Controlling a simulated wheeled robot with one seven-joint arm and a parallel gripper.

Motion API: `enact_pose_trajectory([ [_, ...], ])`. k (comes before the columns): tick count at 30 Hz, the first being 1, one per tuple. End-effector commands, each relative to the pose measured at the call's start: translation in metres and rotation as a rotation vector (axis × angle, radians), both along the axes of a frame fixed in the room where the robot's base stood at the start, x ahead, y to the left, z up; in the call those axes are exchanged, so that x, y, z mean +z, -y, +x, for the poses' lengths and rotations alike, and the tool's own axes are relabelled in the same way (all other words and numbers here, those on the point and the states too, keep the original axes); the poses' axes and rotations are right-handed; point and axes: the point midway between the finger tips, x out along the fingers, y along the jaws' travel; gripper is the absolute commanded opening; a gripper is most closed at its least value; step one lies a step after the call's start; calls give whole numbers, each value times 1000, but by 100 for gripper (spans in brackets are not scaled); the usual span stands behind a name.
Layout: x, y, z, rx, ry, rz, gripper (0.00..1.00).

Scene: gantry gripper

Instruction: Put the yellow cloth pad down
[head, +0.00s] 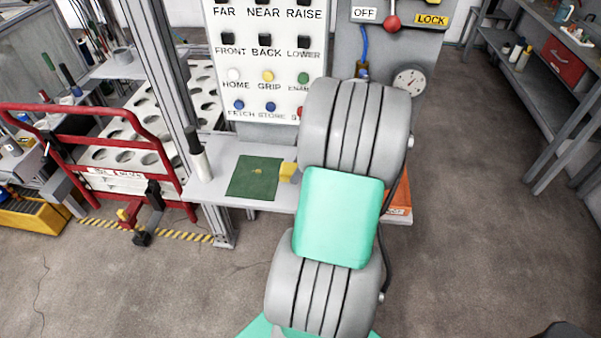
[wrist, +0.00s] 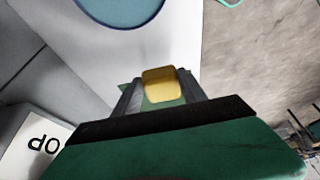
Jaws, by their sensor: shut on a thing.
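The yellow cloth pad (wrist: 160,84) is between the two fingers of my gripper (wrist: 161,88) in the wrist view, and the gripper is shut on it. In the head view the yellow pad (head: 288,172) shows beside the right edge of a dark green mat (head: 252,186) on the grey shelf. My arm hides the gripper there and part of the pad. I cannot tell whether the pad touches the mat or the shelf. The mat has a small yellow mark at its middle.
The button panel (head: 262,60) rises behind the shelf (head: 228,150). A white-and-dark cylinder (head: 199,160) stands at the shelf's left. An orange box (head: 398,198) is partly hidden right of my arm. A red-framed cart (head: 100,165) stands left.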

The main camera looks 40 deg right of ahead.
Motion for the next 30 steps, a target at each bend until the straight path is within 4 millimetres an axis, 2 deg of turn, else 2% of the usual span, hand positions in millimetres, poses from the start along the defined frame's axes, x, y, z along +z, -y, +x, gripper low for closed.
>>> enact_pose_trajectory([
  [4, -13, 10, 3, 1, -1, 1, 11],
  [9, -39, 9, 3, -1, -1, 1, 11],
  [19, -46, 9, 3, 0, 1, -1, 11],
  [20, -45, 9, 3, -1, 1, -1, 51],
  [27, -44, 9, 3, 0, 1, -1, 70],
  [30, -44, 9, 3, 0, 1, -1, 71],
])
